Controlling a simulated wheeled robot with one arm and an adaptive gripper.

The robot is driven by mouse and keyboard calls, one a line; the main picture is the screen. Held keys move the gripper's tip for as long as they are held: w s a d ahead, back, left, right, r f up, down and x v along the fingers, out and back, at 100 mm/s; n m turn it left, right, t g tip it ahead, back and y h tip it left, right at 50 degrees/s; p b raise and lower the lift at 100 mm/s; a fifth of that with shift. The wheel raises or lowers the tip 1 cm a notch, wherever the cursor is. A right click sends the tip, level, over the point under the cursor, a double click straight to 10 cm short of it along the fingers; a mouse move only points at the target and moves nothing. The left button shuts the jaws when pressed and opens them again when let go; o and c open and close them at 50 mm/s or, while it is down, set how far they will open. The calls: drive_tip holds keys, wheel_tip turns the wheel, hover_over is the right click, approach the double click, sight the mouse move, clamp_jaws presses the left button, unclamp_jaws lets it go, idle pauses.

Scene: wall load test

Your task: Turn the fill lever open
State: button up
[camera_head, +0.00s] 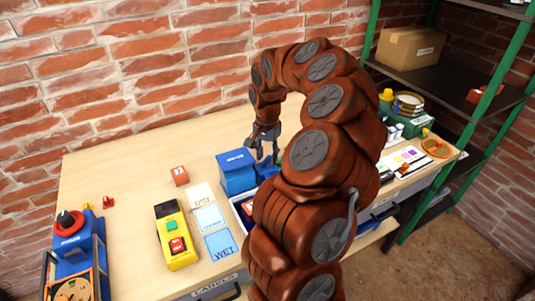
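My gripper (264,152) points down above a blue box (237,171) on the bench, near the middle of the view. Its fingers look apart, with nothing seen between them. No part is clearly readable as the fill lever. At the far left stands a blue device (72,245) with a red and black knob (69,221) on top and a round dial (72,290) at its front. A small red piece (108,202) is beside it. My gripper is well to the right of this device. My arm hides part of the bench behind and below it.
A yellow control box (174,237) with green and red buttons stands on the bench (130,170). A red block (180,176) is behind. A brick wall backs the bench; a shelf with a carton (409,48) is right.

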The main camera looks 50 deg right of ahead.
drive_tip(key=shift+f, duration=0.2)
clamp_jaws()
idle(0.3)
